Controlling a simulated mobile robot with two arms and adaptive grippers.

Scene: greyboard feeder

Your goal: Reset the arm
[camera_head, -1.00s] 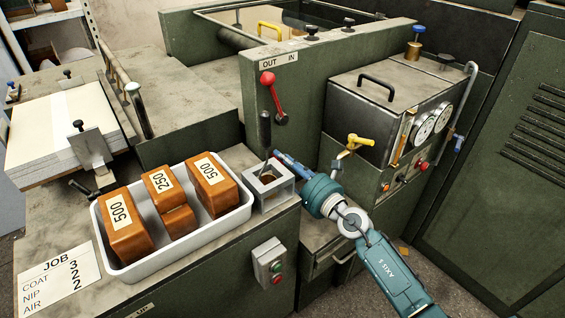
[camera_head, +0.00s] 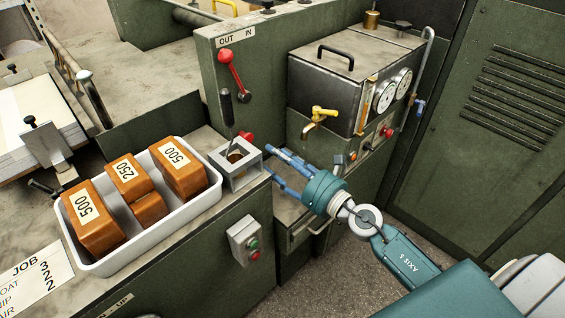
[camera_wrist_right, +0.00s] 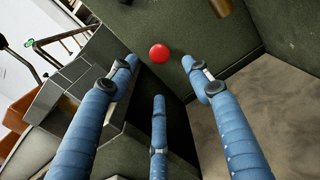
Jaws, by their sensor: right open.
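My right gripper (camera_head: 270,162) is open in the head view, its blue fingers spread just right of a grey square holder (camera_head: 251,176). I cannot tell whether it touches the holder. A black-handled tool (camera_head: 227,106) stands in the holder. In the right wrist view the gripper (camera_wrist_right: 159,82) shows three blue fingers with nothing between them. A red ball knob (camera_wrist_right: 159,53) lies beyond the fingertips. In the head view a small red knob (camera_head: 247,136) shows behind the holder. My left gripper is not in view.
A white tray (camera_head: 150,241) with orange blocks (camera_head: 95,222) marked 500 and 250 stands left of the holder. A red-knobbed lever (camera_head: 231,70) is on the green wall. A metal box with gauges (camera_head: 335,85) stands behind my gripper. Floor (camera_head: 325,262) shows below my arm.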

